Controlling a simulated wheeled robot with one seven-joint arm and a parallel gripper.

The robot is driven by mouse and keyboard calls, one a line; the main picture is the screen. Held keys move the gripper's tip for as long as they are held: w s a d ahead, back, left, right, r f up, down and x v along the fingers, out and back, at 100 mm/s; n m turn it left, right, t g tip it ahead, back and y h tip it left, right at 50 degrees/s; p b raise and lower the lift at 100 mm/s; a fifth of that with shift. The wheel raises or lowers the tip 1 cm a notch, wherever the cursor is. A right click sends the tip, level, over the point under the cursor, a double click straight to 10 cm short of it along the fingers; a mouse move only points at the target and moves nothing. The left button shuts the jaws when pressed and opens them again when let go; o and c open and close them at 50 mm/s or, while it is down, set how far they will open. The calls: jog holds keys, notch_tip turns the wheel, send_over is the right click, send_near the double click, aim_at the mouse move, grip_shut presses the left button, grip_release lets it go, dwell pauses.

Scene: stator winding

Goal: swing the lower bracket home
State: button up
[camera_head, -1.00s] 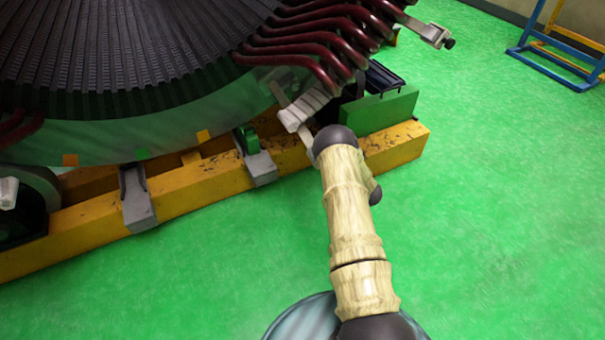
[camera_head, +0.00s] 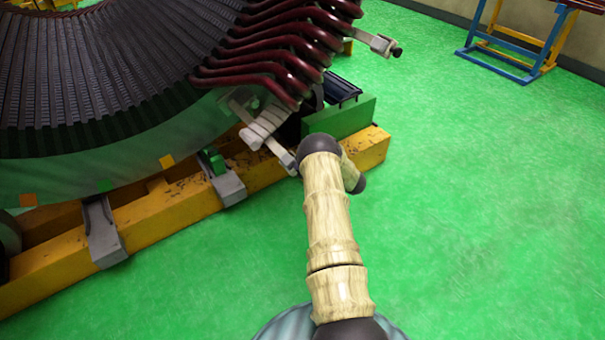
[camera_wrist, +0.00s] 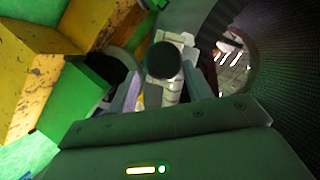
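The lower bracket (camera_head: 264,126) is a pale grey clamp at the lower right edge of the stator (camera_head: 110,160), below the dark red coil ends. In the wrist view the bracket (camera_wrist: 170,92) shows between my gripper's fingers, with a dark round knob (camera_wrist: 164,60) facing the camera. My gripper (camera_wrist: 165,66) is open, with one finger on each side of the bracket. I cannot tell whether either finger touches it. In the head view my arm's dark end joint hides most of the gripper.
An upper bracket (camera_head: 372,42) juts out to the right of the coil ends. A yellow beam (camera_head: 160,222) with grey supports and a green block (camera_head: 342,118) lies beneath the stator. A blue and yellow stand (camera_head: 500,60) is at the back right. The green floor on the right is clear.

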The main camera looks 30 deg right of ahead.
jog(key=shift+s+a+f, duration=0.1)
jog(key=shift+a+f, duration=0.1)
jog(key=shift+a, duration=0.1)
jog(key=p+v, duration=0.3)
jog(key=v, duration=1.4)
jog(key=w+a+r+h, duration=0.2)
jog(key=w+r+h, duration=0.3)
jog(key=w+r, duration=0.35)
jog(key=a+r+g+h, duration=0.2)
jog(key=a+r+g, duration=0.1)
jog(key=a+r, duration=0.45)
jog(key=s+a+r+n+g+y, duration=0.1)
jog(key=s+a+r+n+g, duration=0.2)
jog(key=s+a, duration=0.85)
jog(key=s+a+r+n+g+y, duration=0.1)
jog(key=s+a+r+g, duration=0.3)
jog(key=s+a, duration=0.75)
notch_tip(320, 180, up, 25)
jog(key=a+g+p, duration=0.1)
jog(key=p, duration=2.6)
jog(key=shift+s, duration=0.25)
